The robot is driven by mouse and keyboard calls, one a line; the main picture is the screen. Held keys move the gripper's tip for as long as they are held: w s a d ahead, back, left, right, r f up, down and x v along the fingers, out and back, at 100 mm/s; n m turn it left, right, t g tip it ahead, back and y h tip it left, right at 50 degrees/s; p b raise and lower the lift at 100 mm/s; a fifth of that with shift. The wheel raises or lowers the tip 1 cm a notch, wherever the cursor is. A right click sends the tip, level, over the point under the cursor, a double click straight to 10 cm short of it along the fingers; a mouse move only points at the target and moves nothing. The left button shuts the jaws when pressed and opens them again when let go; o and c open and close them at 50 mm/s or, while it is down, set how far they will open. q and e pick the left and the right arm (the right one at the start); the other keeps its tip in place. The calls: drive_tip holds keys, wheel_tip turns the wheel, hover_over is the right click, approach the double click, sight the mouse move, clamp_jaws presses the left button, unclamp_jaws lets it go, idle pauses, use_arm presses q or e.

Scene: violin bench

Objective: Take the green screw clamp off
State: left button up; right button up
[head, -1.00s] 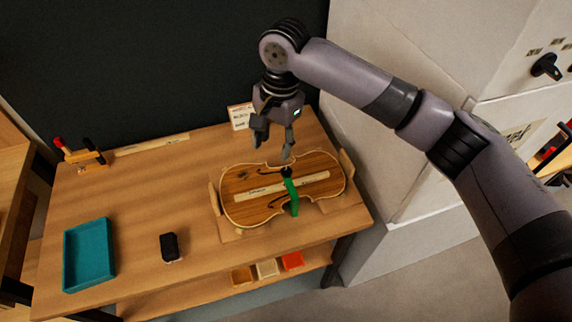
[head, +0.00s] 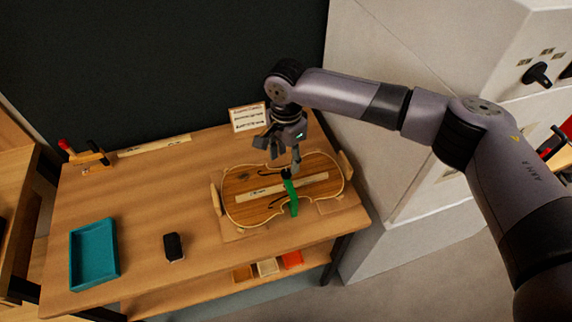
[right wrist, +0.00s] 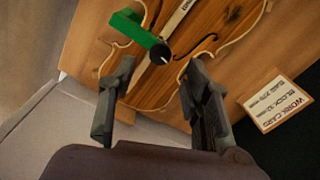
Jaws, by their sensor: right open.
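The green screw clamp (head: 291,195) sits across the waist of the violin body (head: 250,205), over a pale wooden strip (head: 315,180). My right gripper (head: 284,160) is open and empty, pointing down just behind and above the clamp's screw end. In the right wrist view its fingers (right wrist: 153,98) are wide apart with nothing between them. My left gripper does not show.
A teal tray (head: 75,262) and a black block (head: 174,247) are on the bench's left half. An orange clamp (head: 92,156) and a long strip (head: 155,145) lie at the back. A work card (head: 248,117) stands behind the violin. A grey cabinet (head: 400,50) borders the right.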

sight(286, 172)
drive_tip(key=shift+f+p, duration=0.3)
drive_tip(key=shift+f, duration=2.3)
drive_tip(key=shift+c, duration=0.5)
clamp_jaws()
